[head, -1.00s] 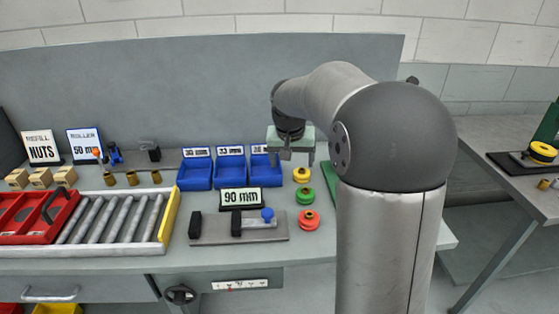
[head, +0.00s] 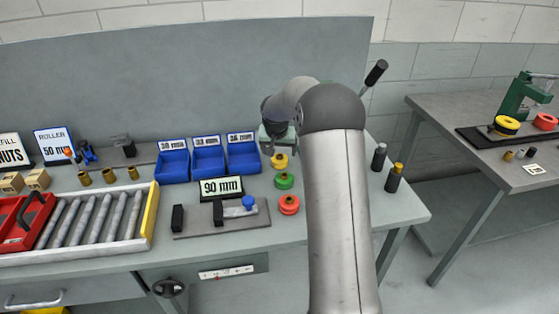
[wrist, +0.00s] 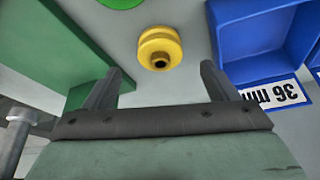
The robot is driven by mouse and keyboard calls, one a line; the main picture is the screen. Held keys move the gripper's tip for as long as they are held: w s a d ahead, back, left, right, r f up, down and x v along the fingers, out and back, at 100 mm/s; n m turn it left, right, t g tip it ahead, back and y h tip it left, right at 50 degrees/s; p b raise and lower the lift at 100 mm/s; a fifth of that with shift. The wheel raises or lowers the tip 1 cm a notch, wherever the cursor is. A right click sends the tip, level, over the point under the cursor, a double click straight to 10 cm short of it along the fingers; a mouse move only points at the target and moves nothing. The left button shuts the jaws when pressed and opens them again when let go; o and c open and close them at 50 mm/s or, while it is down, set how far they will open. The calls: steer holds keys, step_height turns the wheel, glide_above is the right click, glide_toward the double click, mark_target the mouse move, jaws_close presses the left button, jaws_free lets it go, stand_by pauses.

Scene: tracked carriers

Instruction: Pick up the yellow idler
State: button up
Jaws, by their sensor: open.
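The yellow idler (head: 279,161) stands on the bench at the back of a short row, behind a green idler (head: 284,181) and a red idler (head: 289,204). In the wrist view the yellow idler (wrist: 160,48) is a flanged spool with a dark bore, beyond the fingertips and roughly midway between them. My gripper (wrist: 160,80) is open and empty, apart from the idler. In the head view my gripper (head: 279,143) is just behind the yellow idler, partly hidden by my arm.
Blue bins (head: 243,158) stand left of the idler; one (wrist: 262,40) is close to the right finger in the wrist view. A green block (wrist: 60,45) is close to the left finger. A 90 mm fixture (head: 222,218) lies front left. Dark cylinders (head: 379,157) stand right of my arm.

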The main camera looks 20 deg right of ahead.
mark_target(279, 155)
steer(key=shift+p+x, duration=0.8)
steer(key=shift+x, duration=1.8)
steer(key=shift+w+r, duration=0.1)
steer(key=shift+w, duration=0.1)
steer(key=c, duration=1.3)
